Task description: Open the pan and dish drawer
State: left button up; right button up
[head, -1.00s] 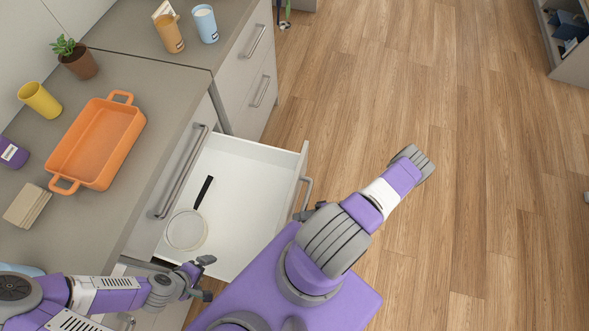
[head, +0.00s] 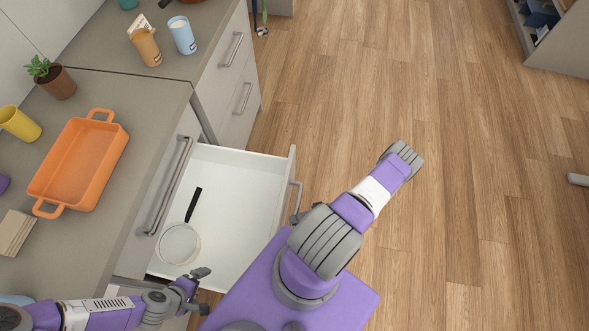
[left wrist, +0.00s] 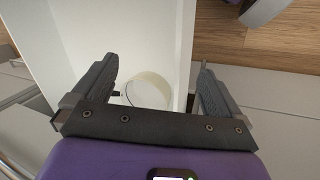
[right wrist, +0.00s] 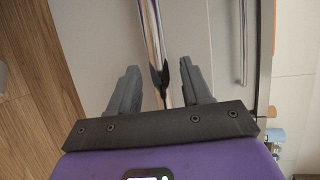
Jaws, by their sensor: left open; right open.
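The pan and dish drawer (head: 236,175) is pulled well out of the counter, white inside. A round cream pan (head: 179,243) with a black handle lies in it; it also shows in the left wrist view (left wrist: 148,90). The drawer's bar handle (head: 297,196) is on its front. In the right wrist view the bar (right wrist: 150,35) runs between the fingers of my right gripper (right wrist: 158,75), which is open around it. The head view mostly hides that gripper behind my arm. My left gripper (head: 203,288) is open and empty near the drawer's near side wall (left wrist: 180,50).
A closed front with a long handle (head: 170,185) is above the drawer. The counter top holds an orange baking dish (head: 80,160), a plant (head: 53,78), a yellow cup (head: 20,124) and other cups. Open wooden floor (head: 450,150) lies to the right.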

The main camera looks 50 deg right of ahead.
jog(key=v, duration=0.5)
jog(key=shift+s+d, duration=0.25)
jog(key=shift+d, duration=0.05)
